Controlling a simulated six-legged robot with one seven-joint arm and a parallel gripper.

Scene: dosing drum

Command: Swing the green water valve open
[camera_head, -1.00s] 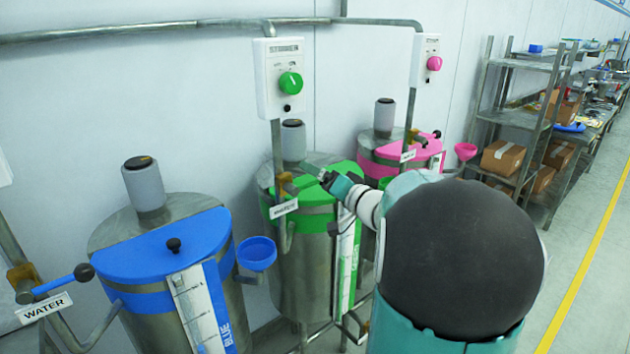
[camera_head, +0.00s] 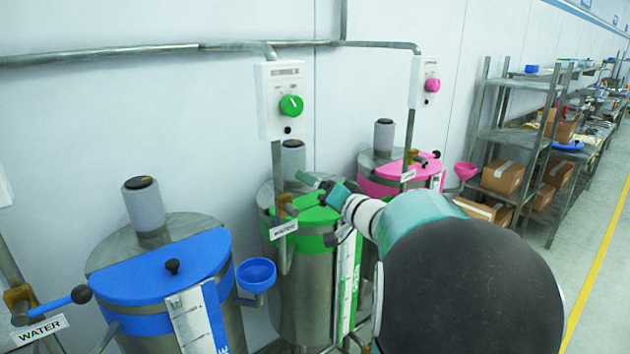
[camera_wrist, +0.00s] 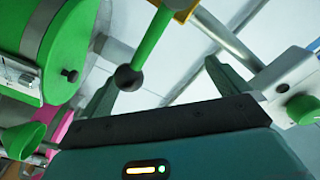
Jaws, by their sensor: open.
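The green drum (camera_head: 300,265) stands in the middle of the head view. Its water valve has a brass body (camera_head: 287,206) above a white label. In the wrist view the green valve lever (camera_wrist: 155,42) hangs from a yellow bracket and ends in a dark ball (camera_wrist: 128,78). My gripper (camera_wrist: 158,80) is open. The ball shows between its two fingers, nearer the left one; I cannot tell whether it touches. In the head view my gripper (camera_head: 312,182) is beside the valve, over the green lid, and the lever cannot be made out.
A blue drum (camera_head: 160,265) with its own water valve lever (camera_head: 62,300) stands at left, a pink-lidded drum (camera_head: 375,172) behind at right. A control box with a green knob (camera_head: 291,105) is on the wall. Shelves (camera_head: 520,135) with boxes stand at far right.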

